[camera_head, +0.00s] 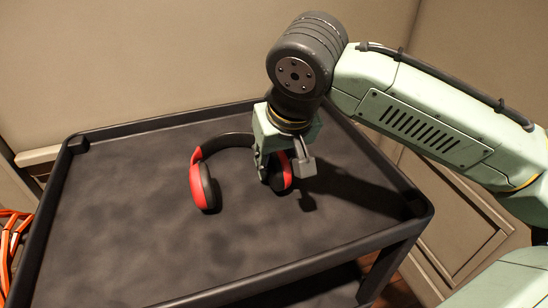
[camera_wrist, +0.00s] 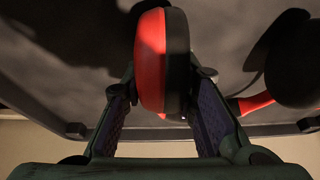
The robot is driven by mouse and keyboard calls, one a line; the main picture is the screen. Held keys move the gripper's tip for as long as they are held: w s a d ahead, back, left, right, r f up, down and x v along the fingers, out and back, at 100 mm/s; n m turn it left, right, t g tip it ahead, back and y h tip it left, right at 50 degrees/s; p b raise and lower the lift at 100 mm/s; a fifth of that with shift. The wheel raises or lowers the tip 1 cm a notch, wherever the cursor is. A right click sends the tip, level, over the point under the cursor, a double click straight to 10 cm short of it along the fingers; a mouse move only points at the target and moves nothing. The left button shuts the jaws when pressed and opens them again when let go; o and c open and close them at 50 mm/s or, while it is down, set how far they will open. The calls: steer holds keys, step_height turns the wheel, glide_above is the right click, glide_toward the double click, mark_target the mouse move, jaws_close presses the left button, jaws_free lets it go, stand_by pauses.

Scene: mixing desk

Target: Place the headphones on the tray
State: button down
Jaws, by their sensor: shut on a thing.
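The red and black headphones (camera_head: 203,184) are over the black tray (camera_head: 120,235), right of its middle, with the headband arching toward the back. I cannot tell whether they touch the tray surface or hang just above it. My gripper (camera_head: 283,168) points down and is shut on the right ear cup, partly hiding it. In the wrist view that ear cup (camera_wrist: 150,62) sits between the two fingers of my gripper (camera_wrist: 163,88). The other ear cup is dark at the right edge there.
The tray top has a raised rim (camera_head: 160,121) and is otherwise bare, with free room at the left and front. A beige wall (camera_head: 150,55) stands close behind it. Orange bars (camera_head: 12,240) show at the far left.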

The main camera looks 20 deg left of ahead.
steer(key=c, duration=1.3)
jaws_free()
steer(key=shift+f, duration=0.1)
steer(key=v, duration=1.2)
steer(key=shift+r, duration=0.2)
